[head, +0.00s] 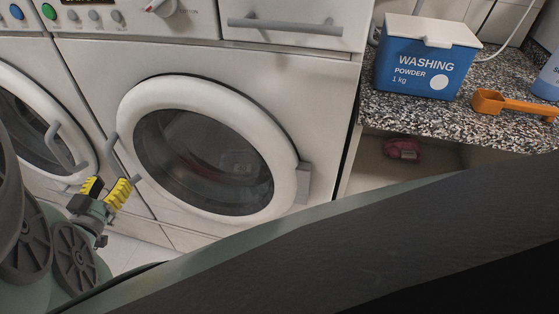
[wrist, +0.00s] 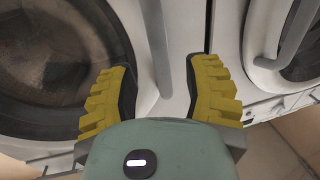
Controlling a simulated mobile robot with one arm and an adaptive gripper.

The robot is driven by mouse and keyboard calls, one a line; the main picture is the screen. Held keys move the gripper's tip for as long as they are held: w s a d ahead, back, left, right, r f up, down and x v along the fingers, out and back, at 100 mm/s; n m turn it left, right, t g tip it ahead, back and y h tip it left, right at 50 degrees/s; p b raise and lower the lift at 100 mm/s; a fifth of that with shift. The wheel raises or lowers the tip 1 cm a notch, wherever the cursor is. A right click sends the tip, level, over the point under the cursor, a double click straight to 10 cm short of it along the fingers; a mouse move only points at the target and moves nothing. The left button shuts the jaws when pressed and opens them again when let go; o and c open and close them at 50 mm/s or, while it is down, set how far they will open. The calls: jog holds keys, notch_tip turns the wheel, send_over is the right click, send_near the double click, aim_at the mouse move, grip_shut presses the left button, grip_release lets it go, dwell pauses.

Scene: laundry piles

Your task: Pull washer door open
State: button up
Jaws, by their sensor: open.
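The washer's round door (head: 205,148) has a white ring and dark glass, and looks shut in the head view. Its grey bar handle (head: 112,143) is on the door's left side. My gripper (head: 111,182) has yellow ribbed fingers and is open at the handle's lower part, which it partly hides. In the wrist view, the handle (wrist: 157,45) runs down between the spread fingers of my gripper (wrist: 160,64), nearer the left finger. I cannot tell whether a finger touches it. The door (wrist: 60,60) fills the left of that view.
A second round door (head: 30,125) with its own grey handle (head: 62,148) is close on the left. At the right, a speckled counter (head: 400,112) holds a blue washing powder box (head: 420,75) and an orange scoop (head: 505,104). Tiled floor (head: 122,254) shows below.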

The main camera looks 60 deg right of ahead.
aim_at(116, 174)
jog(key=shift+b+x, duration=0.3)
jog(key=shift+x, duration=2)
jog(key=shift+c, duration=0.3)
grip_shut()
